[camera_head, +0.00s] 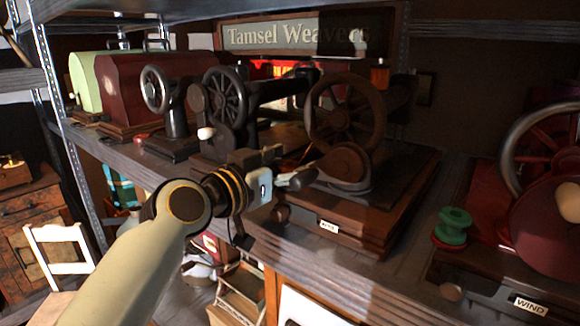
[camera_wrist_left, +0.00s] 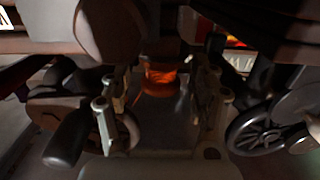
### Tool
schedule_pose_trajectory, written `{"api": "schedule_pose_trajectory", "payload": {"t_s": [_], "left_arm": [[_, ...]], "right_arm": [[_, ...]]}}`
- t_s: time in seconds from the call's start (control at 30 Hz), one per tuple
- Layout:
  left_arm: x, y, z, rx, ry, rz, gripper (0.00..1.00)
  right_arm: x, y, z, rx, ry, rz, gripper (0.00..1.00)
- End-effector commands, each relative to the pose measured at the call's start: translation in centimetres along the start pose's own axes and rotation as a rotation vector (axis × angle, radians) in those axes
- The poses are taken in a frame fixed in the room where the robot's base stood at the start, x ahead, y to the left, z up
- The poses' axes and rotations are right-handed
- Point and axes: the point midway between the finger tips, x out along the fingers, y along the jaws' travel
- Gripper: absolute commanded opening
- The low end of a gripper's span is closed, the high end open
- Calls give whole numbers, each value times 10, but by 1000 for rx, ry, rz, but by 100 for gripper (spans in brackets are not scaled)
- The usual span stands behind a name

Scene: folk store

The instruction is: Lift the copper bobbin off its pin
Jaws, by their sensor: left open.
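The copper bobbin (camera_head: 380,76) shows orange, standing upright high on the dark sewing machine in the middle of the shelf. It also shows in the left wrist view (camera_wrist_left: 160,73), in the gap between my fingers and beyond their tips. My right gripper is not in view.
The machine's large handwheel (camera_head: 345,115) and a round dark disc (camera_head: 344,163) stand close to my left gripper. A green spool (camera_head: 453,224) and a red machine (camera_head: 545,215) are at the right. More machines stand left. A shelf hangs above.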

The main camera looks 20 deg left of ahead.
Motion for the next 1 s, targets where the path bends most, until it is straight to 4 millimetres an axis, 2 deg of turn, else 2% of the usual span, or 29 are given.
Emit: {"api": "schedule_pose_trajectory", "payload": {"t_s": [0.17, 0.2, 0.63, 1.0], "left_arm": [[0, 0, 1, 0, 0, 0, 61], [0, 0, 1, 0, 0, 0, 59], [0, 0, 1, 0, 0, -1, 2], [0, 0, -5, 1, 2, -1, 1]], "right_arm": [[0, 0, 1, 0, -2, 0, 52], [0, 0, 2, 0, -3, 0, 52], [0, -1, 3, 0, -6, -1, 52], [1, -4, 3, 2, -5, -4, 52]]}}
